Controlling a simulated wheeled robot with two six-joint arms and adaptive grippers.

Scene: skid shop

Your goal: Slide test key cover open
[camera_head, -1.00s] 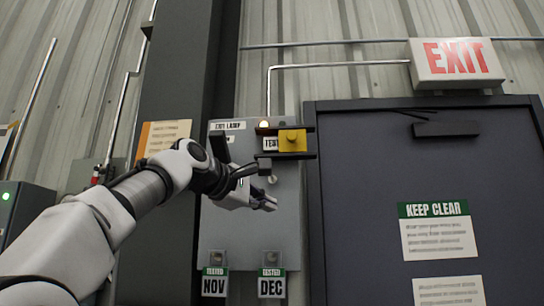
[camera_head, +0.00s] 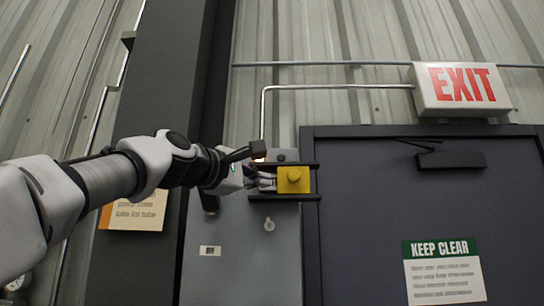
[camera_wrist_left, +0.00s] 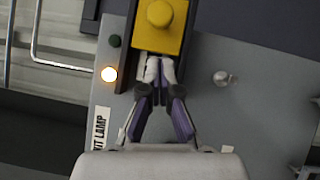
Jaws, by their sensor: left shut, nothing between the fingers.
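The test key cover (camera_head: 294,180) is a yellow square plate with a round knob, between two black horizontal rails (camera_head: 285,198) on a grey panel. It sits toward the right part of the rails. In the left wrist view the cover (camera_wrist_left: 158,38) is at the top centre. My left gripper (camera_head: 268,180) is shut and empty, at the cover's left side between the rails. In the left wrist view its fingertips (camera_wrist_left: 160,70) are together at the cover's near edge; I cannot tell whether they touch it. What lies behind the fingers is hidden. My right gripper is not in view.
The grey panel (camera_head: 225,270) carries a lit lamp (camera_wrist_left: 109,74), a dark green button (camera_wrist_left: 114,40) and a small silver fitting (camera_wrist_left: 222,78). A dark door (camera_head: 360,220) stands right of it, a dark column (camera_head: 160,90) left. An exit sign (camera_head: 462,90) hangs above.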

